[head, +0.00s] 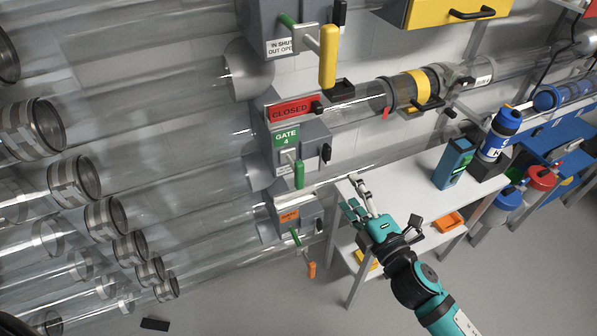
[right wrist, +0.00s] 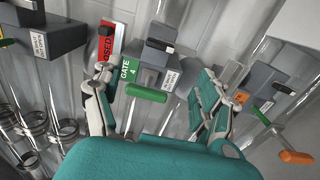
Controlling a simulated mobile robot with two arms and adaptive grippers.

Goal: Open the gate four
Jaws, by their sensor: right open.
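Gate 4 is a grey box (head: 316,145) on a clear tube, with a green "GATE 4" label (head: 285,138) and a red "CLOSED" sign (head: 292,110) above it. Its green handle (head: 299,174) hangs down at the box's front. My right gripper (head: 357,194) is open and empty, below and right of the handle in the head view. In the right wrist view the green handle (right wrist: 146,93) appears between the two spread fingers, ahead of them and apart from them. My left gripper is not in view.
A lower gate box (head: 291,217) with an orange-tipped handle (head: 311,269) sits below gate 4. A yellow handle (head: 328,57) hangs from the box above. A white table (head: 405,183) with bottles stands at the right. Clear tubes fill the left.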

